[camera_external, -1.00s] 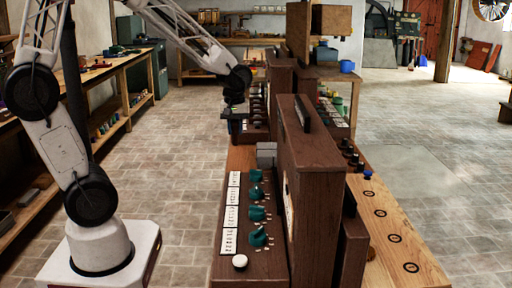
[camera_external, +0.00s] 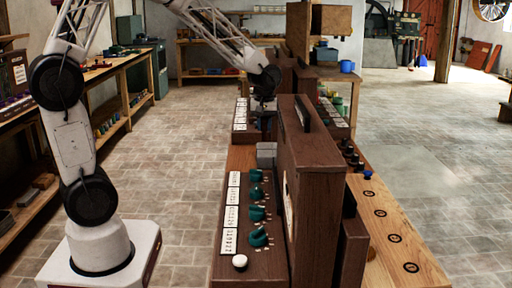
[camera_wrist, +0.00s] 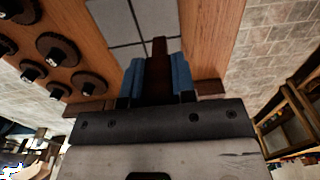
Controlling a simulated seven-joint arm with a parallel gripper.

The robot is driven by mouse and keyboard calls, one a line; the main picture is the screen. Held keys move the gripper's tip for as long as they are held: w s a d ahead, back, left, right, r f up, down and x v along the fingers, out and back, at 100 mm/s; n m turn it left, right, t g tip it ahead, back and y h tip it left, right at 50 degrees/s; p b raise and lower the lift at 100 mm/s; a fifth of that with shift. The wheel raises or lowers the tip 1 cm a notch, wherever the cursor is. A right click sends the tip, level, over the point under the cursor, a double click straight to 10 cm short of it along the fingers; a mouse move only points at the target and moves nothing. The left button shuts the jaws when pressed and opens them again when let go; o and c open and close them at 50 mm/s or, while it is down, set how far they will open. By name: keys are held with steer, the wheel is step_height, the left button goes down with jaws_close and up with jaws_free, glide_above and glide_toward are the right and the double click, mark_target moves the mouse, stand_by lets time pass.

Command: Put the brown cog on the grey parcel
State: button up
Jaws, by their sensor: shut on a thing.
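The brown cog (camera_wrist: 158,72) is between the blue fingers of my gripper (camera_wrist: 160,80) in the wrist view, seen edge-on as a dark upright strip. My gripper is shut on it. The grey parcel (camera_wrist: 116,22) lies just beyond the fingertips, with dark lines crossing its top; the cog's far end overlaps it in the picture. I cannot tell whether they touch. In the external view the parcel (camera_external: 266,151) sits on the bench, and my gripper (camera_external: 264,104) is above and behind it; the cog cannot be made out there.
Several dark round cogs (camera_wrist: 58,50) stand on the wood left of the parcel in the wrist view. A tall brown cabinet (camera_external: 312,155) rises close to the parcel's right. A panel with teal knobs (camera_external: 258,214) lies in front. Open floor (camera_external: 190,150) is to the left.

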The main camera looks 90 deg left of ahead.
steer(key=shift+w+a+f, duration=0.1)
steer(key=shift+w+a, duration=0.45)
steer(key=shift+w, duration=0.25)
steer(key=shift+w+a+f, duration=0.1)
steer(key=shift+w+a, duration=0.4)
steer(key=shift+w, duration=0.3)
steer(key=shift+f, duration=1.75)
steer(key=shift+f, duration=0.2)
steer(key=o, duration=0.9)
steer(key=shift+r, duration=0.1)
step_height(320, 180, up, 12)
steer(key=shift+r, duration=0.1)
